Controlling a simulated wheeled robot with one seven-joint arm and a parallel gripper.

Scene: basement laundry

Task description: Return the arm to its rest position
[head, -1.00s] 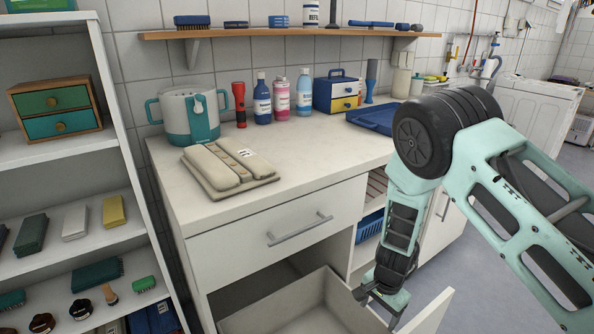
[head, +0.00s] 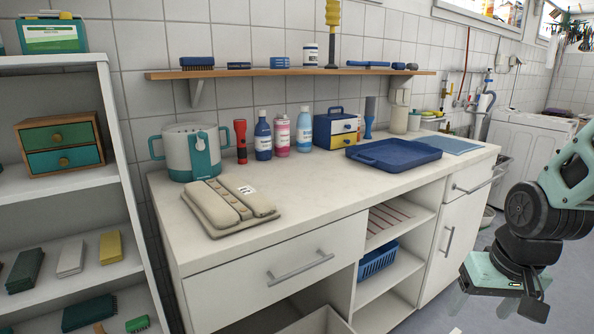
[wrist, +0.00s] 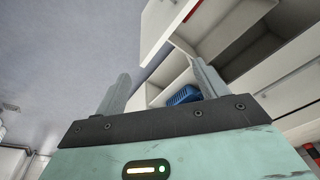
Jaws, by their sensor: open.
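My gripper (head: 487,303) hangs at the lower right in the head view, in front of the counter's right end and apart from it. The arm is folded in at the right edge. In the wrist view my gripper (wrist: 160,85) shows two grey fingers spread well apart with nothing between them. The grey floor and the white cabinet lie beyond the fingers.
A drawer (head: 318,322) stands open below. A blue basket (head: 377,260) sits on a cabinet shelf. Shelves (head: 60,190) stand left.

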